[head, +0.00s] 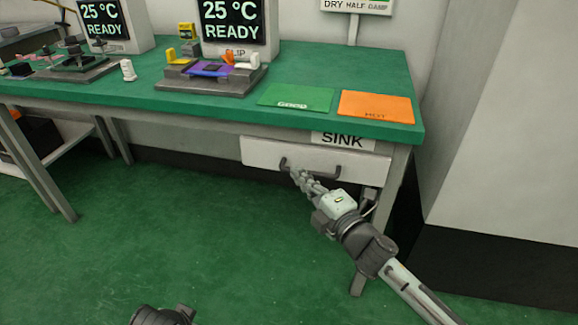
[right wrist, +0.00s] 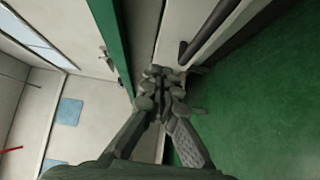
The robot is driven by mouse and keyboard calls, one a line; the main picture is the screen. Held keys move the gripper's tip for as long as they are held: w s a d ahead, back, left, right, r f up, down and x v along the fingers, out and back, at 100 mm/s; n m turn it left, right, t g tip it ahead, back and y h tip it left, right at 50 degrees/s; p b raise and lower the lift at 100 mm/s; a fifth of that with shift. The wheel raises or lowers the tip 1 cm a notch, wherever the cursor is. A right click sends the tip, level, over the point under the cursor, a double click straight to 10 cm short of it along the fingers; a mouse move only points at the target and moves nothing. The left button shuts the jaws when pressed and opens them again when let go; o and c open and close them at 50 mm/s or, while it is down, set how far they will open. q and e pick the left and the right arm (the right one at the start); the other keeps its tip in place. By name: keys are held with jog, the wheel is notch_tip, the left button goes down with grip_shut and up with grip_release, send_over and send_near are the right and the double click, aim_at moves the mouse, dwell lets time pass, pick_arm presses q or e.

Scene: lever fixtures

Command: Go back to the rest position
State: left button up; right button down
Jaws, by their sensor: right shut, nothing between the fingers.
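My right gripper (head: 299,178) is shut and empty in the head view. Its fingertips are at the left end of the dark handle on the white drawer labelled SINK (head: 262,152); I cannot tell whether they touch it. In the right wrist view the closed fingers (right wrist: 163,78) lie beside the drawer front and the dark handle (right wrist: 204,30). The drawer sits under the green bench top (head: 225,115). At the bottom edge of the head view a dark part of my left arm shows; its gripper fingers are not visible.
On the bench are a grey fixture (head: 210,80) with a purple piece, a green mat (head: 297,97), an orange mat (head: 376,106) and two displays reading 25 °C READY (head: 233,22). A bench leg (head: 378,215) stands near my right forearm. Green floor (head: 150,235) in front is clear.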

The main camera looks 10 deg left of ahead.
jog(key=s+d+f+m+h, duration=0.3)
jog(key=d+f+m+h, duration=0.3)
jog(key=d, duration=0.4)
jog(key=s+d+f+m+h, duration=0.2)
jog(key=d+f+m+h, duration=0.3)
jog(key=d+m, duration=0.5)
pick_arm(q)
jog(key=shift+w+d+f+p, duration=0.15)
jog(key=shift+w+f+p, duration=0.15)
jog(key=shift+f, duration=0.3)
jog(key=shift+w+d+f+p, duration=0.15)
jog(key=shift+f+p, duration=0.1)
jog(key=shift+f, duration=0.35)
pick_arm(e)
jog(key=s+d+f+m+g+h, duration=0.1)
jog(key=s+d+f+m+g, duration=0.2)
jog(key=s+d+f, duration=0.2)
jog(key=s+d+f+m+g, duration=0.3)
jog(key=s+d+f, duration=0.2)
jog(key=s, duration=0.5)
jog(key=s+d+f+m+g+h, duration=0.1)
jog(key=s+d+f+m+g, duration=0.2)
jog(key=s, duration=0.5)
jog(key=d+f+g, duration=0.1)
jog(key=d+f, duration=0.1)
jog(key=d, duration=0.1)
jog(key=shift+h, duration=0.3)
jog(key=shift+s, duration=0.1)
